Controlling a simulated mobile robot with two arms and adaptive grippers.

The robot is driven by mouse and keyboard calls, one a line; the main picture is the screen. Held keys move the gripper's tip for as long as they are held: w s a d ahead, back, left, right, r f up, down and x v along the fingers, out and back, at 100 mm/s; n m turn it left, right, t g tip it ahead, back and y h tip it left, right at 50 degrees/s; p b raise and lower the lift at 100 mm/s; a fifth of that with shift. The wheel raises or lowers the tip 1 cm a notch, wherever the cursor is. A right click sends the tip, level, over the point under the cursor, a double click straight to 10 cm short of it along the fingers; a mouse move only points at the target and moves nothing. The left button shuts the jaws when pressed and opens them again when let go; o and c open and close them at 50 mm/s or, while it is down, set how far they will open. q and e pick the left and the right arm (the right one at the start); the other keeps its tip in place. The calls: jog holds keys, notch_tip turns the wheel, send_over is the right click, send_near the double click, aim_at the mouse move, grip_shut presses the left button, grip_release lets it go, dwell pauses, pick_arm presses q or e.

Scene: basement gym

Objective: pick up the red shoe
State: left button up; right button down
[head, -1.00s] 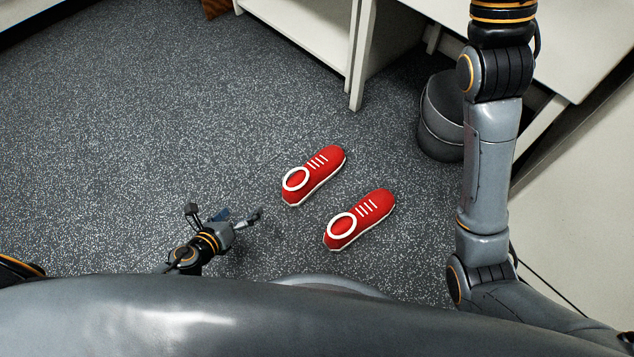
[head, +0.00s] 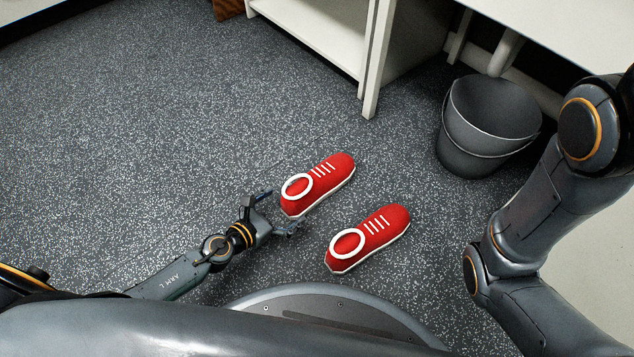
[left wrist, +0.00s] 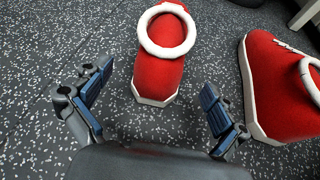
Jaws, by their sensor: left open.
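Two red shoes with white soles, white laces and white collar rings lie side by side on the floor. The upper-left red shoe (head: 320,182) has its heel toward my left gripper (head: 279,211). The lower-right red shoe (head: 369,238) lies apart from it. In the left wrist view the nearer shoe (left wrist: 160,75) stands ahead, between the two spread fingers of my left gripper (left wrist: 152,108). The other shoe (left wrist: 285,90) is at the right, cut by the edge. My left gripper is open and empty, just short of the heel. My right gripper is out of view.
A dark grey bucket (head: 487,125) stands right of the shoes, near a white table (head: 570,40). A white shelf unit (head: 325,35) stands behind. The speckled floor (head: 130,130) to the left is clear. My right arm is at the right.

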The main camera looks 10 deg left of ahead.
aim_at(319, 178)
pick_arm(q)
jog(key=shift+d+b+x, duration=0.2)
jog(key=shift+b+x, duration=0.25)
jog(key=shift+x, duration=3.05)
jog(key=shift+s, duration=0.15)
jog(key=c, duration=1.5)
jog(key=shift+r, duration=0.1)
